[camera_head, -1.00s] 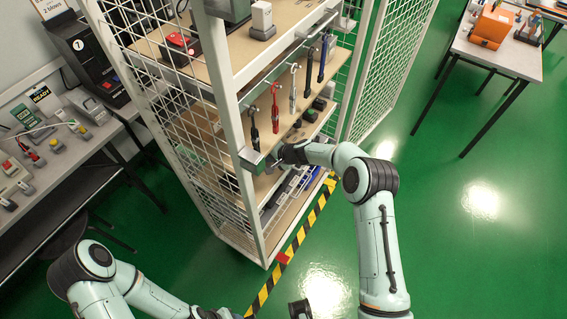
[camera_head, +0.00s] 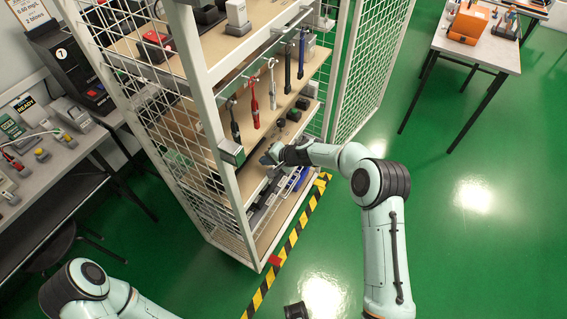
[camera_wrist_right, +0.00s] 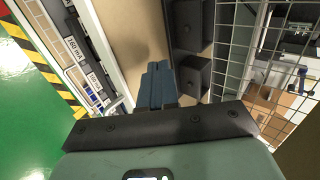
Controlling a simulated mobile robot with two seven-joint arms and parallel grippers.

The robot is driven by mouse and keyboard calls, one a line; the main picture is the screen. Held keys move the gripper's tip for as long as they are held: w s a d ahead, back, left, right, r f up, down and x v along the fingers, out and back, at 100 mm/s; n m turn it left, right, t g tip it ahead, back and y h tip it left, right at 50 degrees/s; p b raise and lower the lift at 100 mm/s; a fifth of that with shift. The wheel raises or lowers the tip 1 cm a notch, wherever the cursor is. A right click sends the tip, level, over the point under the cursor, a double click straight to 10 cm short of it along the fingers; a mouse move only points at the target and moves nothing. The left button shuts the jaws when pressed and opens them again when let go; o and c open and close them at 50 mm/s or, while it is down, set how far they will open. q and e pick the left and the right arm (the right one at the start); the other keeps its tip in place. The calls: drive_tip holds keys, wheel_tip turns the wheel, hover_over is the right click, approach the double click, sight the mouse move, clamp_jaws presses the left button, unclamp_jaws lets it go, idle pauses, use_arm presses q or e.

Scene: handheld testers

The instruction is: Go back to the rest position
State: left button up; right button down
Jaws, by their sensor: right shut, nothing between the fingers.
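My right gripper (camera_head: 266,159) is at the open front of the shelving cage (camera_head: 213,125), just below the shelf with the hanging tools. In the right wrist view its blue-grey fingers (camera_wrist_right: 157,85) are together, with nothing seen between them. Dark boxes (camera_wrist_right: 190,75) on a tan shelf are close to the fingers in that view. My left arm (camera_head: 85,290) shows only in part at the bottom left of the head view.
Probe-like tools, including a red one (camera_head: 254,104), hang from the shelf front above my right gripper. A workbench (camera_head: 45,170) with devices stands at left, a table (camera_head: 485,50) at far right. Green floor (camera_head: 480,240) is open at right. Striped tape (camera_head: 290,245) borders the cage.

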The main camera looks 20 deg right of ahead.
drive_tip(key=v, duration=0.5)
drive_tip(key=s+f+n+g+h+p, duration=0.25)
drive_tip(key=s+f+g, duration=0.25)
drive_tip(key=s+f, duration=1.2)
use_arm(q)
drive_tip(key=w+r, duration=0.1)
drive_tip(key=w+r+p, duration=0.1)
drive_tip(key=r, duration=0.1)
drive_tip(key=w+r+p, duration=0.1)
drive_tip(key=shift+a+r, duration=0.1)
drive_tip(key=shift+r, duration=0.3)
use_arm(e)
drive_tip(key=s+a+n+g, duration=0.1)
drive_tip(key=s+a, duration=0.1)
drive_tip(key=s, duration=1)
drive_tip(key=s+a+f+n+g, duration=0.1)
drive_tip(key=s+a+n+g, duration=0.1)
drive_tip(key=s, duration=0.9)
drive_tip(key=shift+s+a+f, duration=0.2)
drive_tip(key=shift+s+a, duration=0.15)
drive_tip(key=shift+a, duration=0.4)
